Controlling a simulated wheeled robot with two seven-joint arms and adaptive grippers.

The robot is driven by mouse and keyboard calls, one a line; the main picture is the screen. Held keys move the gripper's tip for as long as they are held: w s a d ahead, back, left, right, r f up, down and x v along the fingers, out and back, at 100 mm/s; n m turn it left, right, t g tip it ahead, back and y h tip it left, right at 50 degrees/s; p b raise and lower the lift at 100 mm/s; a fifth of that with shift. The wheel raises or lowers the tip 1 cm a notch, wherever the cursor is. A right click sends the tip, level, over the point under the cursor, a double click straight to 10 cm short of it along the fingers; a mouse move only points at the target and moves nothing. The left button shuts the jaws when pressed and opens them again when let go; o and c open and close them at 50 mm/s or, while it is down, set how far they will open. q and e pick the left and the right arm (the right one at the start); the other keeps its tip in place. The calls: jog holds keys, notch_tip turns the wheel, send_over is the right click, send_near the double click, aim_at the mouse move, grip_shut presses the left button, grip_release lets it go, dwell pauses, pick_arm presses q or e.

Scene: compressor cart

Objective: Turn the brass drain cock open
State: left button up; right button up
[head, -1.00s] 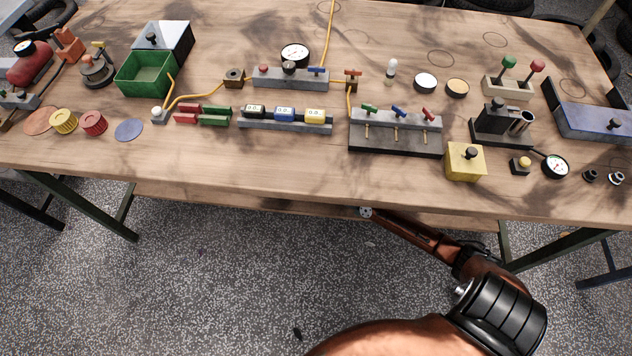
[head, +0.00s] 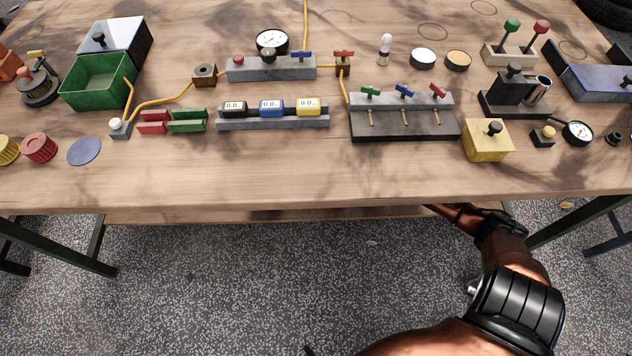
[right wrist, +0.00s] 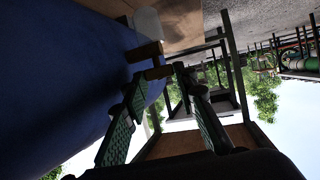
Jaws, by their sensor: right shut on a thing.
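In the right wrist view, a large blue tank (right wrist: 65,75) fills the left side. A brass-brown fitting, taken as the drain cock (right wrist: 144,52), sticks out at its edge, with a short brown bar (right wrist: 158,72) just below it. My right gripper (right wrist: 161,80) has its green-padded fingers on either side of this bar and is shut on it. Shadow hides the exact contact and the cock's turn angle. In the head view my right arm reaches under the bench front, which hides the gripper and tank. My left gripper is not in view.
The wooden bench (head: 300,185) stands over my right arm, its front edge close above it. On it are a green bin (head: 97,82), a valve board (head: 404,130), a yellow box (head: 487,142) and gauges. Bench legs (head: 97,245) stand at both sides. The floor in front is clear.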

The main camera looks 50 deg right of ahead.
jog(key=shift+w+d+f+n+g+y+b, duration=0.1)
jog(key=shift+d+n+g+y+b, duration=0.45)
jog(key=shift+n+y, duration=0.15)
jog(key=o, duration=0.9)
jog(key=shift+c, duration=0.2)
jog(key=shift+o, duration=1.3)
jog(key=shift+a, duration=0.3)
